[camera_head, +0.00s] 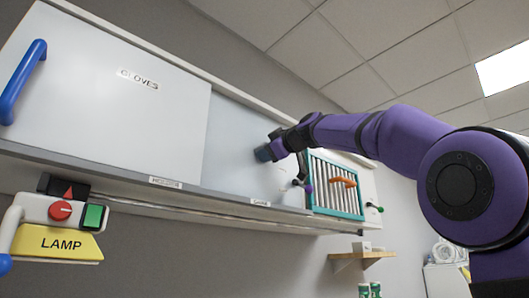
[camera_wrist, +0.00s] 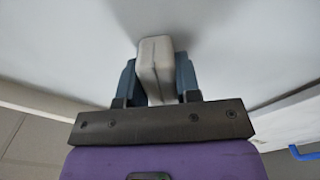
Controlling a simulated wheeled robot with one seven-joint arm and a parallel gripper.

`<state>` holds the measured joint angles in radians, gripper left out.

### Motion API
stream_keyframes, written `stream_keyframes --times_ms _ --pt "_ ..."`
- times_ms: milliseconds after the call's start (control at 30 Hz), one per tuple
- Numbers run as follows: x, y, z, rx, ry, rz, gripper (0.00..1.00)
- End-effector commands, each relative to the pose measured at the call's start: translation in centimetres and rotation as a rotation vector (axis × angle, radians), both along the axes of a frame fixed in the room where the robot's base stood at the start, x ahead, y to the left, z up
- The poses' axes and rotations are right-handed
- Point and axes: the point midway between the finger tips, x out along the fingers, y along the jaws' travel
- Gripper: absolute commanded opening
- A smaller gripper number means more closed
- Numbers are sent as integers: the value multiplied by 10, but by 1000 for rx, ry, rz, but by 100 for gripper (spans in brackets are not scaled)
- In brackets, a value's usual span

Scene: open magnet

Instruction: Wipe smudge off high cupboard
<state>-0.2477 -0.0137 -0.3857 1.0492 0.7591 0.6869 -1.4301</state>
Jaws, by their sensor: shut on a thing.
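The high cupboard (camera_head: 228,140) runs along the wall with pale sliding doors, one labelled "GLOVES". My gripper (camera_head: 268,153) is up at the right-hand door panel, at the end of my raised purple arm. In the wrist view my gripper (camera_wrist: 158,80) is shut on a whitish block-like wiper (camera_wrist: 155,58). The wiper's far end is at or very near the pale door surface (camera_wrist: 70,40); I cannot tell whether it touches. No smudge can be made out in either view; the wiper and gripper hide part of the panel.
A blue handle (camera_head: 22,80) sticks out from the left door. A teal-framed rack (camera_head: 335,185) with an orange handle is right of the gripper. A lamp control box (camera_head: 60,215) hangs below left. A wooden shelf (camera_head: 362,256) is at lower right.

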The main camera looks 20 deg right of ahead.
Motion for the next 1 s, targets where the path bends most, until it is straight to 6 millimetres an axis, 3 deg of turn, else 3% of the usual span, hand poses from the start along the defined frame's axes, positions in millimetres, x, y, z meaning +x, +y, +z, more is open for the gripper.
stream_keyframes --times_ms 400,833,1000 --pt "12 -29 -1 1 1 -2 12" --pt "13 -32 -1 1 2 0 12" --pt "1 -36 0 1 0 0 12"
